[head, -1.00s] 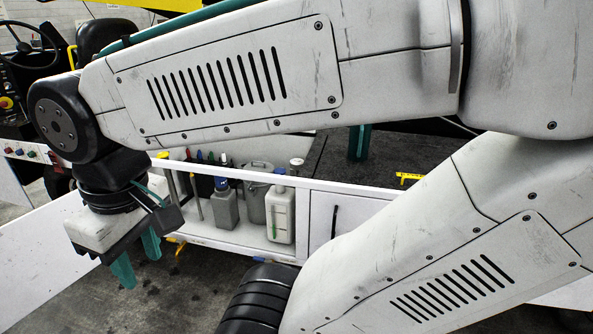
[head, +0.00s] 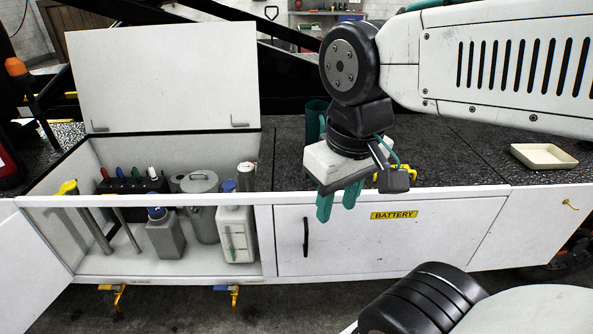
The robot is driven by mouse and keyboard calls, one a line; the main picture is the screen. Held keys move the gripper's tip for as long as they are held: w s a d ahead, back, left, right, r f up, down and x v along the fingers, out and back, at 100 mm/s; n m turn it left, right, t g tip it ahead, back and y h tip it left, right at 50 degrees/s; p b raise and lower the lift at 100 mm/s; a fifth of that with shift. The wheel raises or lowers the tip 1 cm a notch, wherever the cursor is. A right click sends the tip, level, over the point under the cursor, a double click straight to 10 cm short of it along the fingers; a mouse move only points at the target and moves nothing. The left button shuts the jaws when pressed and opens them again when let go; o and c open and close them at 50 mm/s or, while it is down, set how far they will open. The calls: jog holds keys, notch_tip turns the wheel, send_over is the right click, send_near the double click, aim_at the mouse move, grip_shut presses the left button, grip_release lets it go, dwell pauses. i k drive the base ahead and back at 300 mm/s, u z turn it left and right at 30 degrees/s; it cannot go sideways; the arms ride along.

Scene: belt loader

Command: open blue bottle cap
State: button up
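A grey bottle (head: 165,238) with a dark blue cap (head: 157,213) stands upright in the open left compartment. To its right, a white jug (head: 236,235) with a green stripe also appears to have a blue cap (head: 228,186). Both caps are on. My gripper (head: 338,205) points down, to the right of both containers, in front of the upper part of the battery door. Its two teal fingers are apart with nothing between them.
The white compartment (head: 265,240) has its lid (head: 165,75) raised. Inside are a grey can (head: 200,210), a white-capped bottle (head: 246,170), a hammer (head: 90,220) and several coloured markers (head: 135,180). A beige tray (head: 543,156) lies on the right of the dark top.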

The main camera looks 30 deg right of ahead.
aim_at(229, 184)
jog(key=z, duration=0.4)
jog(key=i, duration=1)
